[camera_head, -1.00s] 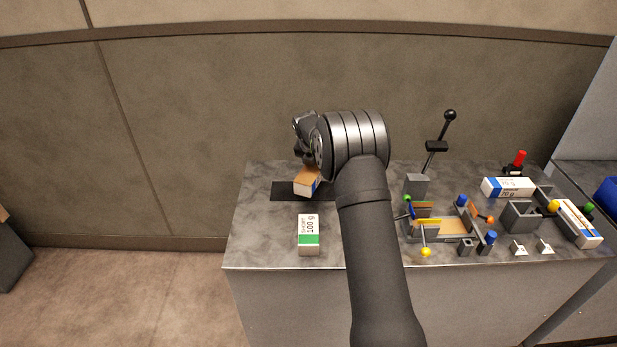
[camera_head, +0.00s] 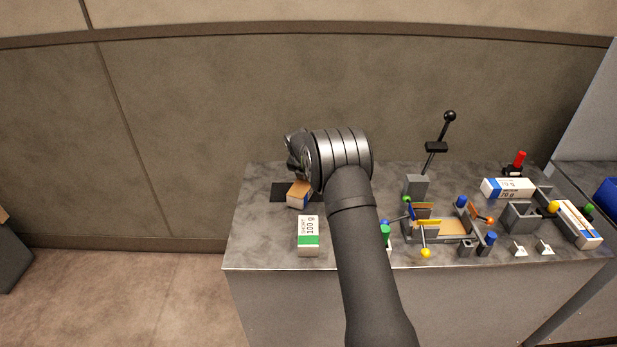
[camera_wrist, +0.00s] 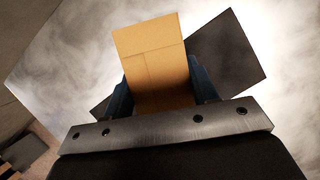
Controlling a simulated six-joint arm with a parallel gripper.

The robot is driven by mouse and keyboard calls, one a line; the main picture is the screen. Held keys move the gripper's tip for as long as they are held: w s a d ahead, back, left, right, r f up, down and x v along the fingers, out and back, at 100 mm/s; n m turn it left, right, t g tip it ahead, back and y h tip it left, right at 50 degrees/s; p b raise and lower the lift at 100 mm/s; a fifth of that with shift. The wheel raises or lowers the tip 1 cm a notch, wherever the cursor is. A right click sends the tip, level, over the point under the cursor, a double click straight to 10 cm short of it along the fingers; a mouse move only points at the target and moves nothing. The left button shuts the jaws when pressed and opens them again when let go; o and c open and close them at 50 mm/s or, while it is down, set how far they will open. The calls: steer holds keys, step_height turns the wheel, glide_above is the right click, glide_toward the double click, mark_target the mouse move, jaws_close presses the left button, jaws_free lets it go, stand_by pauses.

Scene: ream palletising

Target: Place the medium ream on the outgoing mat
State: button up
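In the wrist view the ream's tan face (camera_wrist: 155,60) sits between the two dark blue fingers (camera_wrist: 161,88). The ream is turned relative to the black mat (camera_head: 278,192) and overlaps its front edge in the head view. The mat also shows behind the ream in the wrist view (camera_wrist: 228,50). I cannot tell whether the ream touches the mat. The ream's label is not readable.
A blue-banded ream marked 70 g (camera_head: 508,188) and another ream (camera_head: 577,224) lie at the right. A fixture with coloured knobs (camera_head: 440,229) and a tall lever (camera_head: 437,147) stand right of my arm. The table's left edge is clear.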

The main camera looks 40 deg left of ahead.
mark_target(303, 183)
steer(key=o, duration=0.4)
steer(key=shift+c, duration=0.2)
steer(key=shift+r, duration=0.1)
steer(key=v, duration=1.2)
steer(key=x, duration=1.1)
steer(key=shift+w+f, duration=0.1)
steer(key=shift+f, duration=0.2)
steer(key=shift+w+a+r, duration=0.1)
steer(key=shift+a, duration=0.1)
steer(key=shift+d+r, duration=0.1)
steer(key=shift+r, duration=1.65)
steer(key=shift+f, duration=0.1)
